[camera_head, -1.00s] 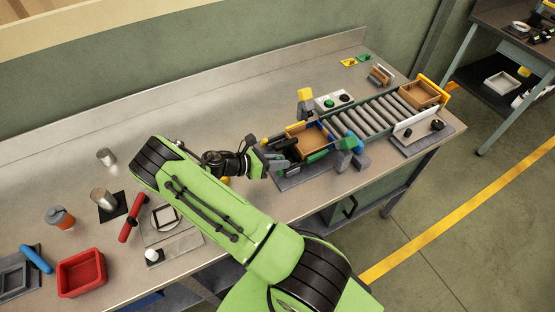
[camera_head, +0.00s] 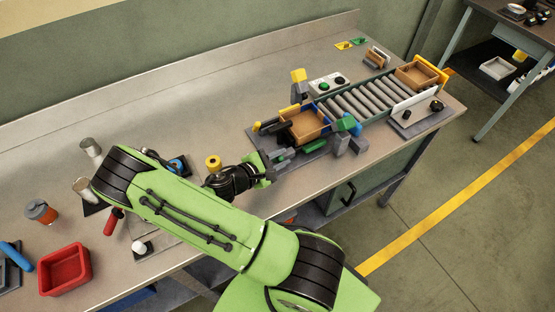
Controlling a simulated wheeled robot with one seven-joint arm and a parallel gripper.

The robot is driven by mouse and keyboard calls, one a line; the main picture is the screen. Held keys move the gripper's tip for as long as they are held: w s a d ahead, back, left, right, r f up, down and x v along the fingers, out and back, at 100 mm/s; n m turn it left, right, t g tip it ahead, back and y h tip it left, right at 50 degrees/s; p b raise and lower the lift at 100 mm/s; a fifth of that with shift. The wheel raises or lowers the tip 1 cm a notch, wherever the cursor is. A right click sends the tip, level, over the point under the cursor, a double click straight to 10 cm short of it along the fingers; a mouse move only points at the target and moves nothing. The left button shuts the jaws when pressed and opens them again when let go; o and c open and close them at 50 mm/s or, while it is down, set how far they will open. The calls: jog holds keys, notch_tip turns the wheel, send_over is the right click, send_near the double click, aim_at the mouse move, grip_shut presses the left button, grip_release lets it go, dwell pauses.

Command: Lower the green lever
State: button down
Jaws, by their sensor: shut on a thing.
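The green lever (camera_head: 315,147) shows as a short green bar at the front side of the conveyor's left end, just below a brown tray. My gripper (camera_head: 288,154) is at its left end, with the grey fingers shut on it. The exact contact is small and partly hidden by the fingers. The lever lies close to level, low over the dark base plate.
A brown tray (camera_head: 305,124) sits at the left end of the roller conveyor (camera_head: 357,99); another brown tray (camera_head: 417,74) is at the far right end. A yellow-topped post (camera_head: 298,76) and a blue-green block (camera_head: 347,124) stand close by.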

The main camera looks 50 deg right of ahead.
jog(key=f+m+b, duration=0.1)
jog(key=b, duration=0.1)
jog(key=s+m+t+h+b, duration=0.1)
jog(key=b, duration=0.1)
jog(key=shift+a+f+m+b, duration=0.15)
jog(key=shift+f+m+b, duration=0.2)
jog(key=shift+m+b, duration=0.05)
jog(key=shift+f+m+t+b, duration=0.1)
jog(key=shift+m+t+b, duration=0.25)
jog(key=shift+b, duration=0.35)
jog(key=c, duration=1)
grip_release()
jog(key=shift+c, duration=0.2)
jog(key=v, duration=0.5)
jog(key=p+v, duration=0.1)
jog(key=v, duration=1)
jog(key=shift+s+f, duration=0.1)
jog(key=shift+f, duration=0.2)
